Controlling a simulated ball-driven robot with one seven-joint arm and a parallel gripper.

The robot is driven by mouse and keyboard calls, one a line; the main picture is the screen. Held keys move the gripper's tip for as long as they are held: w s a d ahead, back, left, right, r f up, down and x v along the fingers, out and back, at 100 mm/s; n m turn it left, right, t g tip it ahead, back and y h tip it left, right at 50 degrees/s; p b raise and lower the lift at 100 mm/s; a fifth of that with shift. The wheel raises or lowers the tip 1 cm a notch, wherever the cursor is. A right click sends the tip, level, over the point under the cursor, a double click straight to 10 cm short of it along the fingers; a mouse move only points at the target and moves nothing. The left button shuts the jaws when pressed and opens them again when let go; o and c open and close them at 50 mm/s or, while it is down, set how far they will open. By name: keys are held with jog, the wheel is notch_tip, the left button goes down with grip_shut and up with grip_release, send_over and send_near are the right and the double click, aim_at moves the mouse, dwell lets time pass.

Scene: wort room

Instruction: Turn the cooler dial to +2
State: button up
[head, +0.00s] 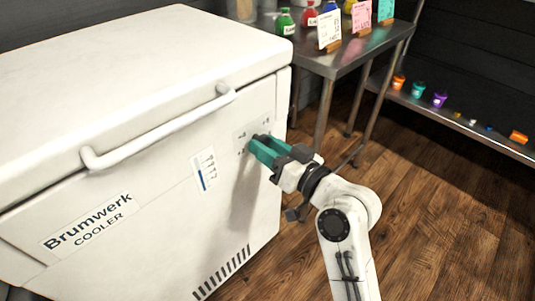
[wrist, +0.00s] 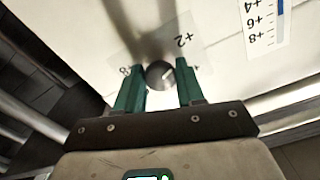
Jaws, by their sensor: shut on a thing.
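The white cooler (head: 130,80) stands at the left, with "Brumwerk COOLER" on its front. Its small round dark dial (wrist: 157,74) is between my green fingers in the wrist view. A pale line on the dial slants to the upper right. A printed "+2" (wrist: 183,40) is above the dial and slightly right, and an "8" mark (wrist: 125,71) is to its left, partly by a finger. My gripper (head: 259,146) is shut on the dial at the front panel's right side; it also shows in the wrist view (wrist: 160,88). In the head view my fingers mostly hide the dial.
A striped scale label (head: 204,171) is left of the dial. The cooler's bar handle (head: 160,130) is above and left. A metal table (head: 345,60) with bottles and cards stands behind right; a low shelf (head: 460,125) holds small cups. Open wooden floor lies right.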

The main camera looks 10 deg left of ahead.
jog(key=shift+f+n+b, duration=0.25)
jog(key=shift+n+b, duration=0.3)
jog(key=shift+n, duration=0.25)
jog(key=o, duration=1)
jog(key=shift+r, duration=0.15)
jog(key=p+v, duration=0.2)
jog(key=v, duration=0.8)
jog(key=shift+s+d+p, duration=0.25)
jog(key=shift+d+p, duration=0.05)
jog(key=shift+p, duration=0.1)
